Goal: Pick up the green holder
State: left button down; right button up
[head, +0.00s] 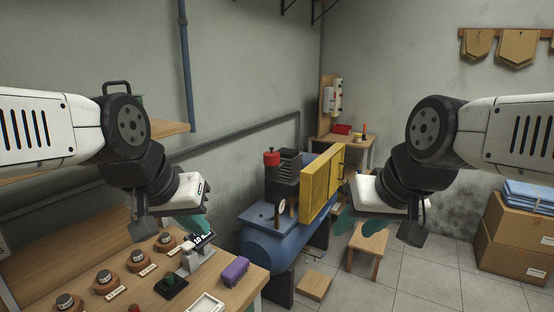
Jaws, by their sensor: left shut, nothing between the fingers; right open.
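My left gripper (192,226) has teal fingers and is shut and empty. In the picture it is above and slightly right of the holder, over a grey stand with a small display (198,256). My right gripper (345,221) is open and empty, well right of the bench, in front of the compressor area.
Several round wooden bases with dark knobs (104,277) line the bench (130,300) left of the holder. Beyond the bench stands a blue compressor (270,256) with a yellow guard (320,186).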

aim_at(169, 276)
jog(key=u, duration=0.7)
